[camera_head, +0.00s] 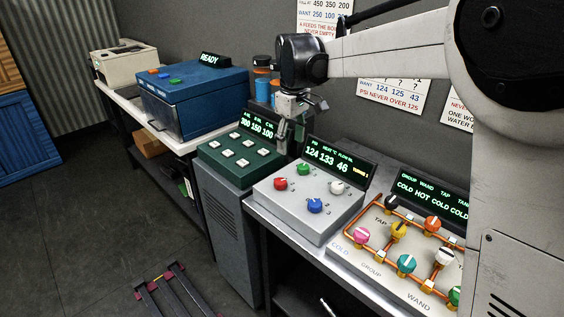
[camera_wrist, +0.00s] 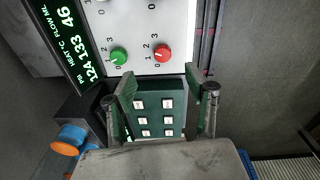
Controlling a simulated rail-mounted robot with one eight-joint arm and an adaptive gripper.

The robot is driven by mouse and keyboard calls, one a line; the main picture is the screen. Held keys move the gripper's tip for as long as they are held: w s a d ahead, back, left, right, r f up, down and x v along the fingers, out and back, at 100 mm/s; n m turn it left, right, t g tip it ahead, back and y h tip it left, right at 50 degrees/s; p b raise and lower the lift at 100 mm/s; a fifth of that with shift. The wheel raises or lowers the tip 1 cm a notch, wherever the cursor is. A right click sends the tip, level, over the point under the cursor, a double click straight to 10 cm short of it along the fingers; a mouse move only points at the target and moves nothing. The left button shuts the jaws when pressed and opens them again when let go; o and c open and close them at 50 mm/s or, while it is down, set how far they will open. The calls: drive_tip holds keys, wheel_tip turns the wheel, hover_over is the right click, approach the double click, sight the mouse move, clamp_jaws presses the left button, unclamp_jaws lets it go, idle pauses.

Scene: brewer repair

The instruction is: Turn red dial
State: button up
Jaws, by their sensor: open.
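The red dial (camera_head: 280,184) sits at the front left of a light grey control box (camera_head: 309,229), with green, blue and white dials on the same face. It also shows in the wrist view (camera_wrist: 163,53), to the right of the green dial (camera_wrist: 118,55), with small numbers printed around it. My gripper (camera_head: 290,145) points down behind the green button box and the grey box, apart from the dials. In the wrist view my gripper (camera_wrist: 163,90) has its two fingers spread with nothing between them; the red dial lies beyond the fingertips.
The display (camera_head: 327,161) on the grey box reads 124, 133, 46. A green button box (camera_head: 215,160) adjoins on the left, and a blue machine (camera_head: 190,100) stands farther back. A panel with copper pipes and knobs (camera_head: 401,231) is at right. Orange-and-blue canisters (camera_head: 262,85) stand by the wall.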

sight(280, 181)
drive_tip(key=shift+n+g, duration=0.4)
drive_tip(key=shift+n, duration=0.2)
drive_tip(key=w+a+f, duration=0.1)
drive_tip(key=f, duration=0.4)
drive_tip(key=w+a+f, duration=0.1)
drive_tip(key=f, duration=0.5)
drive_tip(key=w+a+f, duration=0.1)
drive_tip(key=f, duration=0.4)
drive_tip(key=shift+w+f+p, duration=0.1)
drive_tip(key=shift+f+p, duration=0.15)
drive_tip(key=shift+p, duration=0.1)
drive_tip(key=c, duration=1.1)
